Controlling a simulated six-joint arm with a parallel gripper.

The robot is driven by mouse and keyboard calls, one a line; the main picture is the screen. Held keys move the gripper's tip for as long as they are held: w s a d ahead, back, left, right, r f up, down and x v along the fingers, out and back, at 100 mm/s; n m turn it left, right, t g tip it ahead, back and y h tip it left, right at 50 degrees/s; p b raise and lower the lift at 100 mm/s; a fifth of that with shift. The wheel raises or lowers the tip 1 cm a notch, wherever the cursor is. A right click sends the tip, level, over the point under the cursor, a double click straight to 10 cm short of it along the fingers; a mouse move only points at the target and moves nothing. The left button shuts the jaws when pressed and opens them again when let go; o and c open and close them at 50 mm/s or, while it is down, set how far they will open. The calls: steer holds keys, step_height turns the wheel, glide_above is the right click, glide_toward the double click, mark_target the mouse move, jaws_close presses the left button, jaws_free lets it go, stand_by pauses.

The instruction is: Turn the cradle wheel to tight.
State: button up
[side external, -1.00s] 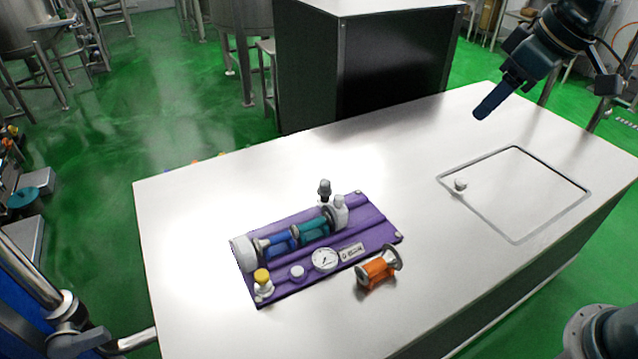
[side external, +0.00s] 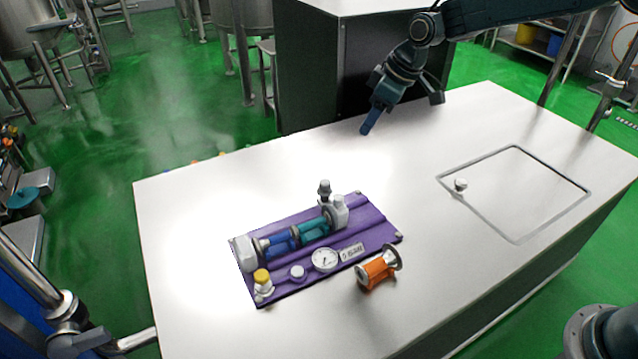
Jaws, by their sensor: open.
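A purple cradle board (side external: 375,222) lies on the white table. A blue spool (side external: 279,245) and a teal spool (side external: 315,230) lie end to end on it, between a white end piece (side external: 243,252) at the left and a white block (side external: 340,212) at the right. A grey knob (side external: 324,189) stands by the right block, and a yellow-topped valve (side external: 262,281) and a white knob (side external: 297,272) are along the front edge. Which part is the wheel, I cannot tell. My gripper (side external: 369,122) is open and empty, pointing down near the table's far edge, apart from the board.
A round gauge (side external: 325,259) sits on the board's front. An orange spool (side external: 377,272) lies on the table just right of the board. A square outlined panel (side external: 520,190) with a small white knob (side external: 460,184) is at the right. The table between is clear.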

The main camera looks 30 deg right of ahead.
steer(key=n, duration=0.1)
glide_above(326, 182)
steer(key=s+d, duration=0.4)
step_height(326, 182, down, 9)
steer(key=shift+r+y, duration=0.15)
steer(key=shift+y, duration=0.15)
steer(key=shift+w, duration=0.1)
steer(key=x, duration=1.3)
steer(key=shift+f, duration=0.4)
steer(key=shift+a, duration=0.1)
steer(key=shift+c, duration=0.2)
steer(key=c, duration=0.9)
